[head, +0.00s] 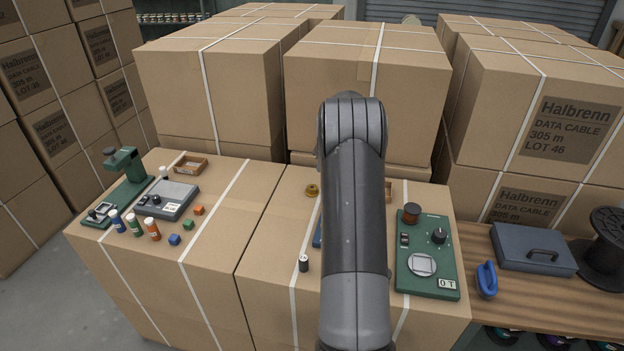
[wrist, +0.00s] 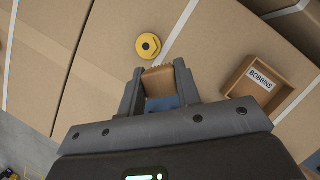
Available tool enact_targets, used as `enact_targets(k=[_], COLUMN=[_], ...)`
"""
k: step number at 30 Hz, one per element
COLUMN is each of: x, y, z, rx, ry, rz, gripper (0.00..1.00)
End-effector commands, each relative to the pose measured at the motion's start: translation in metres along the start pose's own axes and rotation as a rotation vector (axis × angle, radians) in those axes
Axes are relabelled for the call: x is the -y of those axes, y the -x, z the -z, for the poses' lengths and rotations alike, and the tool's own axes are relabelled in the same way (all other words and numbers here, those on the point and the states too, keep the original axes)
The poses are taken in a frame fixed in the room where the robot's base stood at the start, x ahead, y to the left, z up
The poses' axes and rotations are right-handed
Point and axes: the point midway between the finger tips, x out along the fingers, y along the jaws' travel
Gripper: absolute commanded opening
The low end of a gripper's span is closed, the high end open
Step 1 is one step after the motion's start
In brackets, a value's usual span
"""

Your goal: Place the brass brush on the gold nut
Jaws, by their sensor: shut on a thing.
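The gold nut (wrist: 148,45) is a round brass-coloured piece with a dark centre hole, lying on the cardboard box top. It also shows in the head view (head: 312,190), just left of my arm. My gripper (wrist: 157,76) is shut on the brass brush (wrist: 159,82), whose tan bristle end shows between the fingers with a blue part behind it. The brush end points toward the nut, which appears just beyond the fingertips and apart from them. In the head view my arm hides the gripper; a blue sliver (head: 317,235) shows at its left edge.
A wooden tray marked BOBBINS (wrist: 240,90) stands right of the gripper. A green control panel (head: 428,262) is right of my arm. A small dark-topped cylinder (head: 303,263) stands left of it. Tall cartons (head: 365,95) rise behind. The box top left of the nut is clear.

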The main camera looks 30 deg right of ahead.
Motion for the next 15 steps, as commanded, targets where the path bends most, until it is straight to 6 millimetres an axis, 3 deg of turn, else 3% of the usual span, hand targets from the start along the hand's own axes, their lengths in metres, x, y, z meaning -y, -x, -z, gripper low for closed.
enact_targets(k=[3,7,15], x=[-0.015,-0.024,-0.028], y=[-0.023,-0.038,-0.057], z=[-0.014,-0.024,-0.022], rx=[-0.001,0.0,-0.002], ry=[0.004,0.004,0.001], rz=[-0.003,-0.001,-0.003], gripper=[0.08,0.08,0.08])
